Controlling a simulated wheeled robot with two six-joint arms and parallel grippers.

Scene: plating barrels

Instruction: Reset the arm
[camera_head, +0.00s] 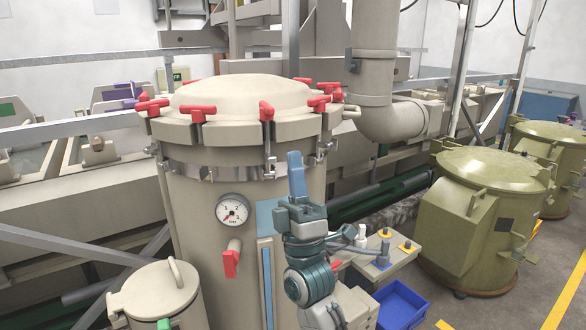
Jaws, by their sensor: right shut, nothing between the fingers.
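My right gripper (295,158) is in the middle of the head view. Its blue fingers are shut, point upward and hold nothing. Below it, my grey and teal right arm rises from the bottom edge. The gripper stands in front of the right side of a large beige filter vessel (190,200), below its lid. Whether it touches the vessel cannot be told from this view. My left gripper is not in view.
The vessel has red clamp handles (267,111), a pressure gauge (232,210) and a red-handled valve (231,260). A small beige tank (155,295) stands at lower left. A blue bin (400,305) lies right of my arm. Olive barrels (470,220) stand at right.

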